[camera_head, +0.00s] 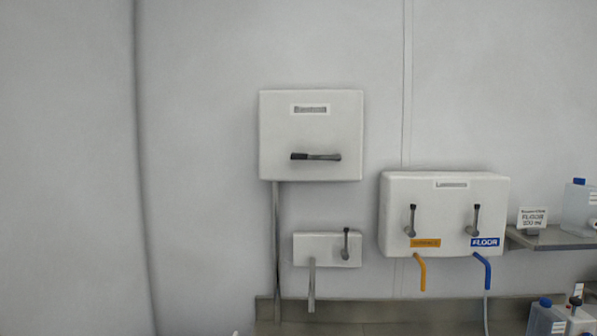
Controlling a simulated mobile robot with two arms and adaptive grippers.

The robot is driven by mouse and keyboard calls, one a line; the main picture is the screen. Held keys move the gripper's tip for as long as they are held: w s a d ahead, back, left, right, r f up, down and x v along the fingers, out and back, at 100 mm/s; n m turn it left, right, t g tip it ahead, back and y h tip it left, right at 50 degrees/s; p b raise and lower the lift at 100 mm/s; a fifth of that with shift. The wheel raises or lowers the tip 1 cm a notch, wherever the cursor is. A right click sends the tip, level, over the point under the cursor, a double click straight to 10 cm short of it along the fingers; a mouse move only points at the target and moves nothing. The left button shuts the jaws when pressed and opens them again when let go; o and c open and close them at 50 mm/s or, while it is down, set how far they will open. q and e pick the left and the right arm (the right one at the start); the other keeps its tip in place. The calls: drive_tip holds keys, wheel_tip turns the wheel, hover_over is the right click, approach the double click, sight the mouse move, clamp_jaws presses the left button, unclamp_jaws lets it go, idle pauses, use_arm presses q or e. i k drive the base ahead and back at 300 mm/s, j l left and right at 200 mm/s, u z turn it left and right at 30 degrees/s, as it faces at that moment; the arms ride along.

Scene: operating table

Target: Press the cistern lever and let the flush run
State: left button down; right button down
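A white square cistern box (310,130) is mounted on the wall near the middle of the head view. A grey pipe (276,240) runs down from the box's lower left. No water is visible. Neither of my grippers can be made out in this view.
A small white wall unit (327,249) with a lever and spout sits below the cistern. To the right, a wider dispenser (443,210) has two levers and yellow and blue tubes. A shelf (552,238) holds a container (580,208). The left wall is bare.

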sight(337, 157)
drive_tip(key=i+l+u, duration=0.1)
drive_tip(key=l, duration=0.25)
drive_tip(key=i+l+u, duration=0.15)
drive_tip(key=i+l, duration=0.15)
drive_tip(key=i+l+u, duration=0.1)
drive_tip(key=l, duration=0.45)
drive_tip(key=i, duration=0.1)
